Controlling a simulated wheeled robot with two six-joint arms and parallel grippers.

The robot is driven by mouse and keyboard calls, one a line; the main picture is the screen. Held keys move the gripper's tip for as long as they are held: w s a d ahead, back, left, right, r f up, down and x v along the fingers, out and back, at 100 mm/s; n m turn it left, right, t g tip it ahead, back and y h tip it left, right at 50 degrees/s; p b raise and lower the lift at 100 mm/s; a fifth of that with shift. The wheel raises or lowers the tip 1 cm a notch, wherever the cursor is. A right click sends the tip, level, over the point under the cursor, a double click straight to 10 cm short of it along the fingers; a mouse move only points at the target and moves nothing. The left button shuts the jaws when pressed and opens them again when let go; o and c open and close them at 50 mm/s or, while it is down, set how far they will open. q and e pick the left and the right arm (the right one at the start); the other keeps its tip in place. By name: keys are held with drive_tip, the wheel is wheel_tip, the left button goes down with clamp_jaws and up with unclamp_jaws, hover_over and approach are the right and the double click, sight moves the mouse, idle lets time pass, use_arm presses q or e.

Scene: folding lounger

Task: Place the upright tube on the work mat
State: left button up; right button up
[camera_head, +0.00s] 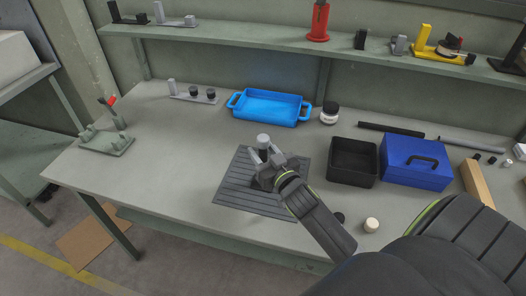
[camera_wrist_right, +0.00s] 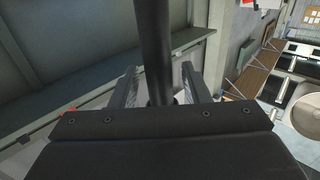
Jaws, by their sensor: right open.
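The dark ribbed work mat (camera_head: 238,192) lies flat near the table's front edge in the head view. A tube with a light grey round top (camera_head: 263,139) stands upright over the mat; its lower part is mostly hidden by my gripper. My right gripper (camera_head: 262,158) is at the tube above the mat, its fingers on either side. In the right wrist view the dark tube (camera_wrist_right: 154,45) runs between the two spread fingers of the gripper (camera_wrist_right: 158,82). The jaws are open around it. Whether its foot touches the mat is hard to see. My left gripper is not in view.
A blue tray (camera_head: 268,120) lies behind the mat. A black open bin (camera_head: 341,178) and a blue toolbox (camera_head: 410,178) stand to its right. A small pale round piece (camera_head: 371,224) lies at the front right.

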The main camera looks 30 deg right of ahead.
drive_tip(key=shift+r, duration=0.2)
drive_tip(key=shift+s+f, duration=0.15)
drive_tip(key=shift+s, duration=0.1)
drive_tip(key=s+b, duration=0.2)
drive_tip(key=s, duration=0.9)
drive_tip(key=shift+s+a, duration=0.25)
drive_tip(key=shift+a, duration=0.2)
